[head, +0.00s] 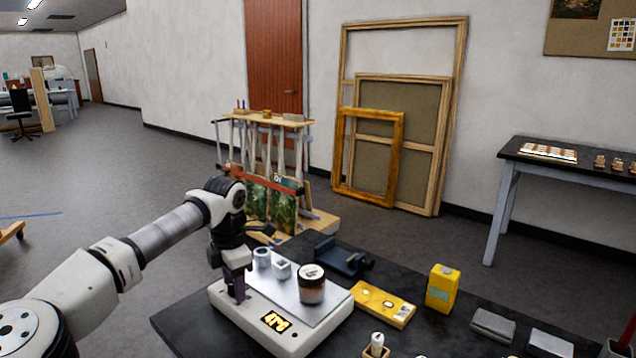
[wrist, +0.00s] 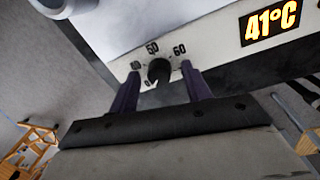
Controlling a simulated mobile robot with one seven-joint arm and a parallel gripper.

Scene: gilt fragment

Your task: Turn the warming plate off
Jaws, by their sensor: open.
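The warming plate (head: 225,301) is a white box with a grey metal top, standing on the black table. Its lit display (head: 274,321) reads 41°C in the wrist view (wrist: 271,21). A round black knob (wrist: 159,72) is on its front panel, with 50 and 60 printed around it and a smaller mark at lower left. I cannot tell where the knob points. My gripper (wrist: 160,72) is open, with one purple finger on each side of the knob; gaps show beside it. In the head view my gripper (head: 237,291) is at the plate's left front, hiding the knob.
A dark blue clamp-like tool (head: 343,258) lies behind.

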